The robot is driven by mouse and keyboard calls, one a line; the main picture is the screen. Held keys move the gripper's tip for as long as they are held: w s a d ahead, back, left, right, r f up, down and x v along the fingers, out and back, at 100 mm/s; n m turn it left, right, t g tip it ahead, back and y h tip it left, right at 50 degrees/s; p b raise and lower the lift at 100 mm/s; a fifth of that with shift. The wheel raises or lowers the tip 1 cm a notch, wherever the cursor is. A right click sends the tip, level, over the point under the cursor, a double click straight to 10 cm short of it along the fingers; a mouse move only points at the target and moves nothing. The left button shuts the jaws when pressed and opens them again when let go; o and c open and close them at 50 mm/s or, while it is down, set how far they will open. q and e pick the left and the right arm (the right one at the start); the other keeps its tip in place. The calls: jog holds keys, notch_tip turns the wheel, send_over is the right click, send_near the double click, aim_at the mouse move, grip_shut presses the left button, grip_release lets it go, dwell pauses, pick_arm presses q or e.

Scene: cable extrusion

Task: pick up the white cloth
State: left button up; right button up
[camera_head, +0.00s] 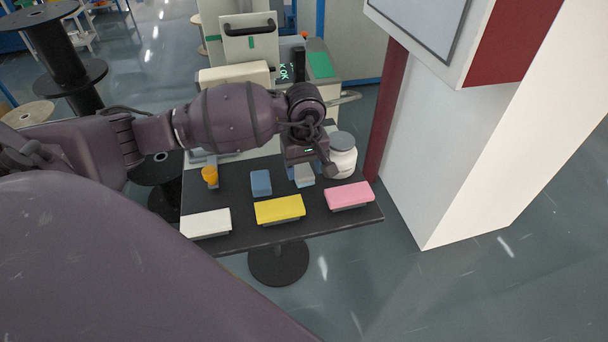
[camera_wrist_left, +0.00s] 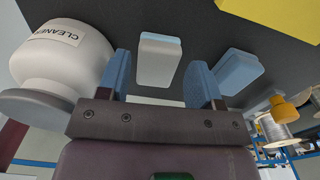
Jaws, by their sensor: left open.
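A flat white cloth (camera_head: 206,223) lies at the front left of the dark table, left of a yellow cloth (camera_head: 280,209) and a pink cloth (camera_head: 349,196). My left gripper (camera_wrist_left: 160,80) is open and points down over the table's back right, well away from the flat white cloth. A small whitish block with a pale blue edge (camera_wrist_left: 158,60) shows between its blue fingers in the wrist view; I cannot tell whether it is cloth. This block also shows by the gripper in the head view (camera_head: 304,176). The wrist view does not show the flat white cloth. My right gripper is not in view.
A white cleaner jar (camera_head: 342,160) stands close beside the left gripper and also shows in the wrist view (camera_wrist_left: 62,50). A white pillar (camera_head: 480,150) rises at the right.

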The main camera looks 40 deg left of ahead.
aim_at(305, 174)
pick_arm(q)
notch_tip(305, 174, down, 2)
jog(key=shift+f, duration=0.1)
jog(key=shift+f+b, duration=0.35)
jog(key=shift+w+f, duration=0.1)
jog(key=shift+f, duration=0.05)
jog(key=shift+c, duration=1)
jog(key=c, duration=0.5)
jog(key=shift+c, duration=0.2)
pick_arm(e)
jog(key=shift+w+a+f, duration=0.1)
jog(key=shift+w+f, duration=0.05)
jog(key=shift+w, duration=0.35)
pick_arm(q)
jog(key=shift+r, duration=0.2)
